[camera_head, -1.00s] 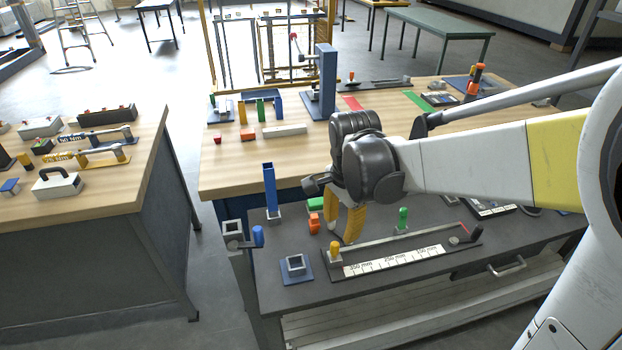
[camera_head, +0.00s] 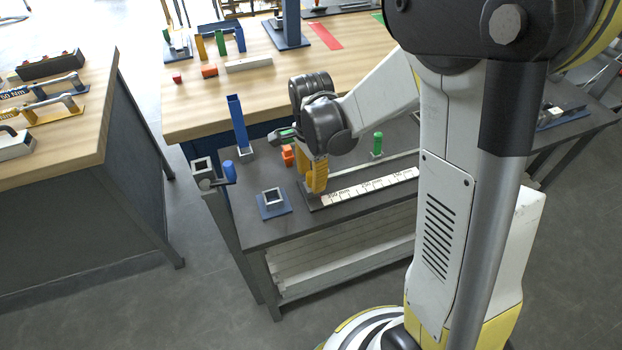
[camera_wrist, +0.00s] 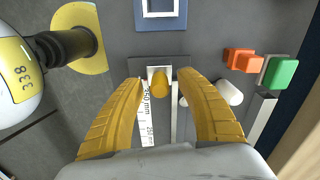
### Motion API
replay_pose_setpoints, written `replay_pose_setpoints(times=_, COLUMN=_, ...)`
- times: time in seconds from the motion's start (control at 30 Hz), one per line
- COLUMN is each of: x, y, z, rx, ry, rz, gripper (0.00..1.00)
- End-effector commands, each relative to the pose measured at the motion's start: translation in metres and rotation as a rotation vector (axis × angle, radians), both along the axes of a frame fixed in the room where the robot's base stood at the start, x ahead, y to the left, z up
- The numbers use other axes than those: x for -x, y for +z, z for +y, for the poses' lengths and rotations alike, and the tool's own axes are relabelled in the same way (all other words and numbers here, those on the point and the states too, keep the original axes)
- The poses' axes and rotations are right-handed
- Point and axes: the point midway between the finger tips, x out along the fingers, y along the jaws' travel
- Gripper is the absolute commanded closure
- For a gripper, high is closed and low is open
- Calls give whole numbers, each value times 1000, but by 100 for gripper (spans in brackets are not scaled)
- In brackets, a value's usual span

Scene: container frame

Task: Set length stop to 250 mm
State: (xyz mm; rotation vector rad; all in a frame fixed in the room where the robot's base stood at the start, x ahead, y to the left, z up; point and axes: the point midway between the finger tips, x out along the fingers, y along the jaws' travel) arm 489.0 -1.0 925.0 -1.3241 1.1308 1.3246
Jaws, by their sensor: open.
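The length stop is a long dark rail with a white millimetre scale (camera_head: 375,186) on the bench; the scale also shows in the wrist view (camera_wrist: 150,118). A yellow knob (camera_wrist: 160,82) stands at the rail's 350 mm end. My gripper (camera_wrist: 160,86) is open, with one yellow finger on each side of the knob. Whether the fingers touch it cannot be told. In the head view my gripper (camera_head: 314,186) hides the knob. A green knob (camera_head: 377,144) stands upright farther right along the rail. My arm covers the rail's right end.
A blue base with a square socket (camera_head: 272,198) lies left of the rail, near the rail's end. An orange block (camera_wrist: 240,60) and a green block (camera_wrist: 280,72) lie beside the rail. A tall blue post (camera_head: 238,122) stands behind. A wooden bench (camera_head: 190,108) adjoins.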

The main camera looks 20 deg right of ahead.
Motion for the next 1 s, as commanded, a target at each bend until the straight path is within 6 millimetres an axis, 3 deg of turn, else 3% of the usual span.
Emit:
replay_pose_setpoints(times=0.23, x=0, y=0, z=0, rx=0, ry=0, rz=0, gripper=57)
replay_pose_setpoints(times=0.27, x=0, y=0, z=0, rx=0, ry=0, rz=0, gripper=61)
replay_pose_setpoints(times=0.4, x=0, y=0, z=0, rx=0, ry=0, rz=0, gripper=100)
replay_pose_setpoints(times=0.6, x=0, y=0, z=-2, rx=0, ry=0, rz=0, gripper=100)
replay_pose_setpoints(times=0.73, x=0, y=0, z=-13, rx=1, ry=-3, rz=0, gripper=100)
replay_pose_setpoints(times=1.0, x=0, y=-1, z=-72, rx=1, ry=-6, rz=0, gripper=100)
